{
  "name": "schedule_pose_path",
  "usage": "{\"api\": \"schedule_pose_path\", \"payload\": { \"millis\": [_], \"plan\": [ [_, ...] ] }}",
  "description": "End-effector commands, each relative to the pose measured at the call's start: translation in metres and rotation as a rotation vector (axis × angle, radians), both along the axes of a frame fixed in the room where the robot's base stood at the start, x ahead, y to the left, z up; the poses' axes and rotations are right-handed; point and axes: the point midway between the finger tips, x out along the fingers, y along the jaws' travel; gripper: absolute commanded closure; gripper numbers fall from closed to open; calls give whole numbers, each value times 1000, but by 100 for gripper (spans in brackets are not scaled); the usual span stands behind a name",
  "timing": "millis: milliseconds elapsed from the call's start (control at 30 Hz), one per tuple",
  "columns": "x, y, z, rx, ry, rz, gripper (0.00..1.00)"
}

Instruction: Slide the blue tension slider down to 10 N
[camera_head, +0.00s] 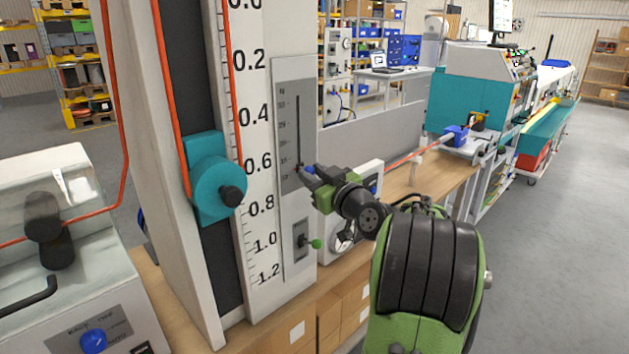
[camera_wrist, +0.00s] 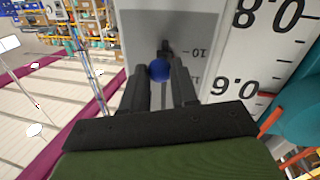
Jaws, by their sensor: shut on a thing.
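The tension slider's blue knob (camera_head: 309,170) is low on its vertical slot in the grey scale panel (camera_head: 294,78). In the wrist view the blue knob (camera_wrist: 159,70) is between the two fingers of my gripper (camera_wrist: 161,78). That view is upside down, and the slider's dark base sits close to the 10 mark (camera_wrist: 200,52); I cannot tell if it is exactly level with it. In the head view my gripper (camera_head: 310,177) is shut on the knob and partly hides it.
A teal block with a round dial (camera_head: 217,188) rides the column left of the large printed scale (camera_head: 257,120). A green-tipped toggle (camera_head: 316,244) is below the slider panel. An orange cable runs right towards a teal machine (camera_head: 470,105). Open floor is at right.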

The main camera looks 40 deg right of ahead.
Motion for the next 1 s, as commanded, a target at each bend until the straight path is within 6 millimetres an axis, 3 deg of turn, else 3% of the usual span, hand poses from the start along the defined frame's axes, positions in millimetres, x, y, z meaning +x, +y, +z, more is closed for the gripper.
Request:
{"api": "schedule_pose_path", "payload": {
  "millis": [33,100,533,567,700,1000],
  "plan": [
    [0,0,-12,-1,2,0,100],
    [0,0,-16,-1,2,0,100],
    [0,0,-19,7,10,0,100],
    [0,0,-19,7,10,0,67],
    [0,0,-18,4,6,0,46],
    [0,0,-16,0,2,1,46]
  ]
}}
